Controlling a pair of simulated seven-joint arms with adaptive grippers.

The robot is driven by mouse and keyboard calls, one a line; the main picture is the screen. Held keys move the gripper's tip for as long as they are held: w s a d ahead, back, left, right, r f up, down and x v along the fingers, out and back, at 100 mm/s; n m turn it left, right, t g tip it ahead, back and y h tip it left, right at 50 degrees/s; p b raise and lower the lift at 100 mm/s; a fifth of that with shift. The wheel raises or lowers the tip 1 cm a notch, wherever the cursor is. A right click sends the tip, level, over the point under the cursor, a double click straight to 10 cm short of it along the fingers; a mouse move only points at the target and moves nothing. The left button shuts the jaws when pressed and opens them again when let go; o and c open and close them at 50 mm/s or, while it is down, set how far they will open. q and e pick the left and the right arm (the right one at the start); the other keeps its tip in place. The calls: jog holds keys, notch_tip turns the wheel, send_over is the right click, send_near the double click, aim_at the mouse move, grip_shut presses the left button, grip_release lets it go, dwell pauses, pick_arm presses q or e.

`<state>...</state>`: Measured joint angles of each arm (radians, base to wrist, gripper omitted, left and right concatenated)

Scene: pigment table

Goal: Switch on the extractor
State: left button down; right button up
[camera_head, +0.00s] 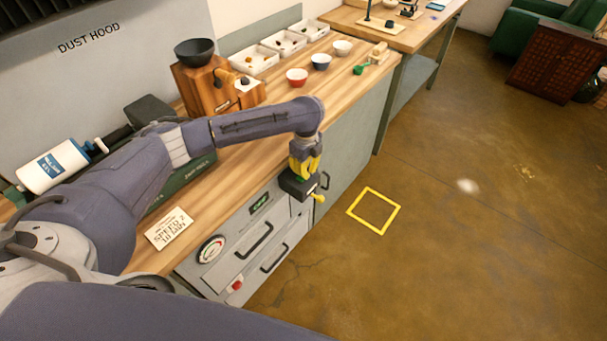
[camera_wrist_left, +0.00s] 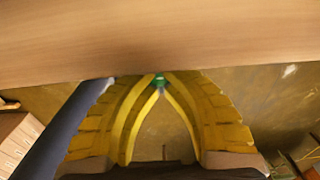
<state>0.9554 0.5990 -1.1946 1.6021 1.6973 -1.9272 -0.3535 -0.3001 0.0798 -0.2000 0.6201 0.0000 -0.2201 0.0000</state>
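My left gripper (camera_head: 301,173) points down at the front edge of the bench, its yellow fingers just above a dark box (camera_head: 298,188) on the bench front. A small yellow part (camera_head: 319,198) sticks out of the box. In the left wrist view the fingers (camera_wrist_left: 160,82) come together at their tips, at a small green part (camera_wrist_left: 160,78). I cannot tell whether they touch it. The dust hood (camera_head: 88,40) is a grey panel at the upper left. My right gripper is not in view.
The bench front holds a grey panel with a round dial (camera_head: 211,249), a red button (camera_head: 237,285) and dark handles. A wooden grinder (camera_head: 205,88), bowls and white trays stand farther back.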

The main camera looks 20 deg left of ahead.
pick_arm(q)
jog(key=shift+f, duration=0.2)
jog(key=shift+r, duration=3.55)
